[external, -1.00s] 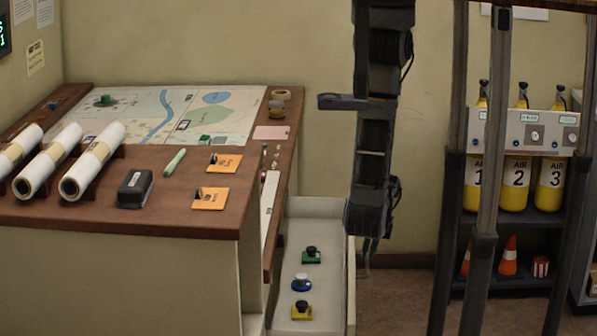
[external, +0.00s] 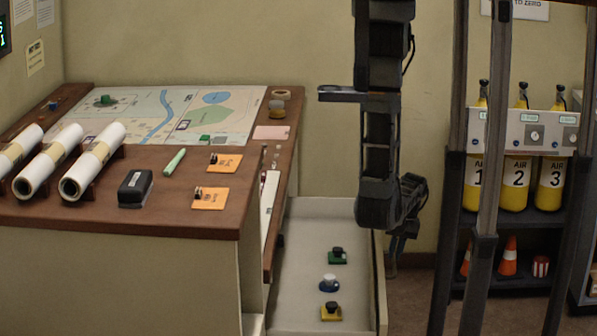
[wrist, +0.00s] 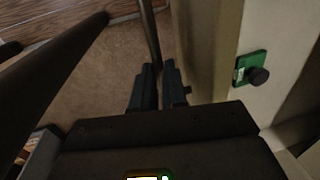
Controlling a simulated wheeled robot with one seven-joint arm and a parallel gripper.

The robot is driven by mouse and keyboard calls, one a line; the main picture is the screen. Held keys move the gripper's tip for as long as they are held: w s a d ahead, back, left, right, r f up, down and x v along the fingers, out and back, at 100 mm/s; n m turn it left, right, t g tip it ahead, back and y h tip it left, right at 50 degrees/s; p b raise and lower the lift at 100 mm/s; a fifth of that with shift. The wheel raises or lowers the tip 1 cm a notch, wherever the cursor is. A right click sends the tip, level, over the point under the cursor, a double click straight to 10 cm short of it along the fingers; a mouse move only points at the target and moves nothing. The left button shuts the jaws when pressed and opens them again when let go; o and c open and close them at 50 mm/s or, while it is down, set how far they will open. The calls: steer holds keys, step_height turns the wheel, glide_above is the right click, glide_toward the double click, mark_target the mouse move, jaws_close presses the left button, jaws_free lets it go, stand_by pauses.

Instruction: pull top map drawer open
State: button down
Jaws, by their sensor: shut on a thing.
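The map drawer (external: 346,211), a pale tray, sticks out well to the right from the side of the console (external: 238,218). Its front panel (external: 379,285) is at the right end. Inside lie a green piece (external: 338,257), a blue-and-white piece (external: 329,284) and a yellow piece (external: 331,312), each with a dark knob. My gripper (external: 397,258) is at the outer side of the front panel. In the wrist view, my gripper (wrist: 160,85) is shut on a thin handle bar beside the panel; the fingers partly hide the grip. The green piece also shows there (wrist: 250,68).
The console top carries a map (external: 170,112), several white rolls (external: 92,160), a black box (external: 135,188) and orange cards (external: 210,198). A rack with yellow air cylinders (external: 516,185) stands at the right. Bare floor (external: 410,300) lies between drawer and rack.

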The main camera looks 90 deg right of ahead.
steer(key=shift+s, duration=0.45)
steer(key=c, duration=1.2)
jaws_free()
steer(key=shift+o, duration=0.2)
step_height(320, 180, up, 8)
steer(key=s, duration=0.1)
steer(key=shift+s+f, duration=0.15)
steer(key=shift+s, duration=0.05)
